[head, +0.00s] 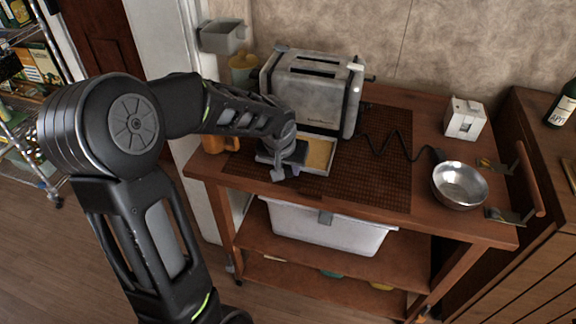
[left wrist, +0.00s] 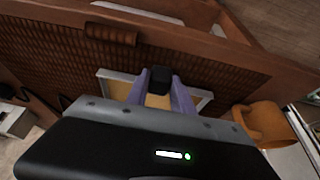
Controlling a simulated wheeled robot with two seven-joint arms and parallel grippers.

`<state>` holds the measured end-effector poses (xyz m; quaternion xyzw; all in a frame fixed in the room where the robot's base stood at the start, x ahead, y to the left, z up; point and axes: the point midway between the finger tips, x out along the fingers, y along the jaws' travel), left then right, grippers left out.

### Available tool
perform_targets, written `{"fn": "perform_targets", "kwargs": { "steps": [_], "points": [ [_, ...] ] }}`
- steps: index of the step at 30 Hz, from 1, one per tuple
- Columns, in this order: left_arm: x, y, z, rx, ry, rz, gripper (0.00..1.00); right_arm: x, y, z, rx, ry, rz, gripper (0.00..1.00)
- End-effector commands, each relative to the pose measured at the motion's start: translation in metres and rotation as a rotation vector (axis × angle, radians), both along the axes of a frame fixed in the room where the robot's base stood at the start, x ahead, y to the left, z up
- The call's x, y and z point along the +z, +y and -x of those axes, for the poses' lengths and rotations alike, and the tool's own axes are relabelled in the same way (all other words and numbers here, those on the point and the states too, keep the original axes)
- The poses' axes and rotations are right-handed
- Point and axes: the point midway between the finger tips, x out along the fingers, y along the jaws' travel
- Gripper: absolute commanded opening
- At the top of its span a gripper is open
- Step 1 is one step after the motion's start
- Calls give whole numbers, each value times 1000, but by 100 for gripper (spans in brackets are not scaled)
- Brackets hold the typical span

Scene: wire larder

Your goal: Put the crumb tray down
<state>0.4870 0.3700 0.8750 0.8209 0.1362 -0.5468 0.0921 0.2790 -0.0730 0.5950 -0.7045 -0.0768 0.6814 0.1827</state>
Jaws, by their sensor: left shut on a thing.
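The crumb tray (head: 320,155) is a shallow pale-rimmed tray with a yellowish-tan inside, in front of the steel toaster (head: 312,95). My left gripper (head: 283,165) is at its front edge, shut on it. In the left wrist view, the fingers of my left gripper (left wrist: 160,82) close around a black piece at the tray's edge, and parts of the crumb tray (left wrist: 118,88) show on both sides. The tray is over or on the brown woven mat (head: 385,165); I cannot tell whether it touches. My right gripper is not in view.
An orange mug (head: 220,142) stands left of the tray. A coiled black cord (head: 400,147) runs right from the toaster. A metal bowl (head: 459,185) and a white box (head: 465,118) stand at the right. A white bin (head: 325,232) is below.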

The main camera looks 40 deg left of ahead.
Motion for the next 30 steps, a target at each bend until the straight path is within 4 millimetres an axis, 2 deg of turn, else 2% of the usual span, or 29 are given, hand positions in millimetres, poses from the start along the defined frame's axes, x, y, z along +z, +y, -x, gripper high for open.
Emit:
{"fn": "perform_targets", "kwargs": {
  "steps": [5, 6, 13, 25, 30],
  "points": [
    [-3, 0, 0, 0, -1, 0, 0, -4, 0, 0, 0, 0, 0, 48],
    [-3, 0, 0, 0, 0, 0, 30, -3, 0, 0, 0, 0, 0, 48],
    [-2, 0, 0, 0, 0, 0, 49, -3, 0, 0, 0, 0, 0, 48],
    [3, 0, 0, 0, -1, 0, 50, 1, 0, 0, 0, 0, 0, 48],
    [24, -3, 8, 1, -5, -1, 50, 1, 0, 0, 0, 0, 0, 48]
  ]
}}
